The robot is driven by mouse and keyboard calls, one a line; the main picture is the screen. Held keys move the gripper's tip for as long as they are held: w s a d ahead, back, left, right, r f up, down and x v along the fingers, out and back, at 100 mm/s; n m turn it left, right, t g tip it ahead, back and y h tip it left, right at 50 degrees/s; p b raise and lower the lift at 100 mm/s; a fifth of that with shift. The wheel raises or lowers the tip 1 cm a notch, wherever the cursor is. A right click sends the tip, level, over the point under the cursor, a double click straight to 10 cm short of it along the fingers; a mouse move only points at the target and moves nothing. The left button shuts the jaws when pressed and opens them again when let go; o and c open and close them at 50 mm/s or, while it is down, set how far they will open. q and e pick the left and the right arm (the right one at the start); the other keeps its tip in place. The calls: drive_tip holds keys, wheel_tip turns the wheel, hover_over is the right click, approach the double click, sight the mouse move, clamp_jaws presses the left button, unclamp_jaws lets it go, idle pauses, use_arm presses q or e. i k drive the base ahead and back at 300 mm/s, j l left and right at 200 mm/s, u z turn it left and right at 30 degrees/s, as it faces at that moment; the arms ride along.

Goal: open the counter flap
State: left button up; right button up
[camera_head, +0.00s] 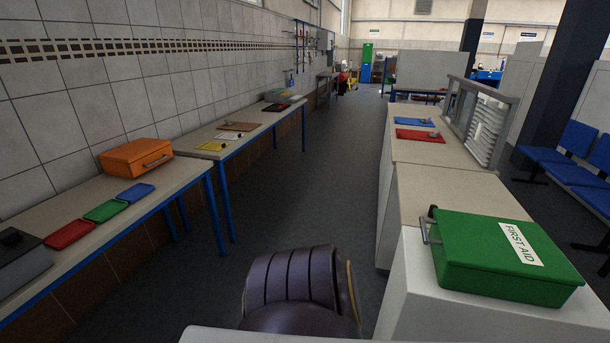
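The counter flap appears to be the flat beige section (450,195) of the right-hand counter. It lies level between the white counter end in front and the longer counter top behind. A green first aid box (510,258) stands on the near white counter and covers part of the view of the flap's near edge. The box has a grey handle on its left side. I cannot make out a hinge or handle on the flap. Neither of my grippers shows in the view.
Red (421,135) and blue (413,122) trays lie on the far counter beside a grey-framed screen (480,118). Left tables hold an orange box (136,157). The aisle (300,185) is clear. A dark ridged shape (300,280) fills the bottom middle; I cannot tell what it is.

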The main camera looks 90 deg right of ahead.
sight(421, 189)
drive_tip(key=z, duration=4)
